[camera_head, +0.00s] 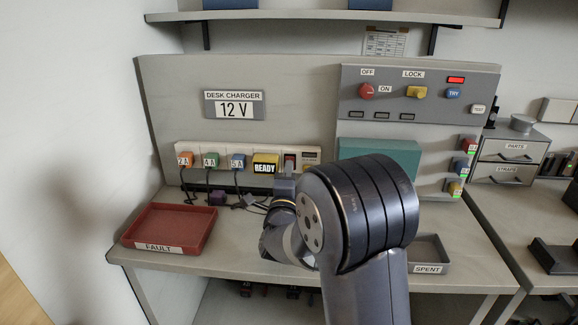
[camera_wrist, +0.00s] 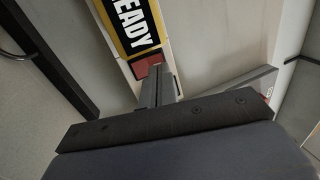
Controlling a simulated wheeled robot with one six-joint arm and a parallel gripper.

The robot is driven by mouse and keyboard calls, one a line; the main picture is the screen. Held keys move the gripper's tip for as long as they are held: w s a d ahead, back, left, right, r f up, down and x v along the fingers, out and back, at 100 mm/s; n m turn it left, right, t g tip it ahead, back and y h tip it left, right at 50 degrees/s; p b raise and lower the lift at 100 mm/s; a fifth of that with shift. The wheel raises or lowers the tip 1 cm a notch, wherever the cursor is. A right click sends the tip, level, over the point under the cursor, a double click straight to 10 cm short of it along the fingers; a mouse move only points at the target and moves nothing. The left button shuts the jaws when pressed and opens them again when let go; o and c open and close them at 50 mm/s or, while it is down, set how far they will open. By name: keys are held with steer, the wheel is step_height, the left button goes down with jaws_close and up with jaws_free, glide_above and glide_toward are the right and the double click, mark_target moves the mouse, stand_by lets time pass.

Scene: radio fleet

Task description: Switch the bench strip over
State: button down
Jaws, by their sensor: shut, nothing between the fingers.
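The bench strip (camera_head: 220,157) is a white bar low on the grey back panel, with coloured plugs, a yellow sign reading READY (camera_head: 265,163) and a red switch (camera_head: 290,158) to the right of the sign. In the wrist view, the sign (camera_wrist: 131,22) and the red switch (camera_wrist: 146,61) lie just beyond my fingertips. My gripper (camera_wrist: 157,72) is shut and empty, its tips at the switch's lower edge. I cannot tell whether they touch it. In the head view, my gripper (camera_head: 287,178) is just below the switch, and my wrist hides the bench under it.
A red FAULT tray (camera_head: 170,228) is at the left of the bench, and a grey SPENT tray (camera_head: 431,250) at the right. A control panel (camera_head: 420,92) with knobs is above right, over a teal block (camera_head: 385,147). Cables (camera_head: 240,200) lie below the strip.

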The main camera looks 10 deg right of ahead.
steer(key=shift+w+d+r, duration=0.15)
steer(key=shift+w+d, duration=0.05)
steer(key=shift+w, duration=0.4)
steer(key=shift+w+b, duration=0.1)
steer(key=shift+b, duration=0.4)
steer(key=shift+r, duration=0.1)
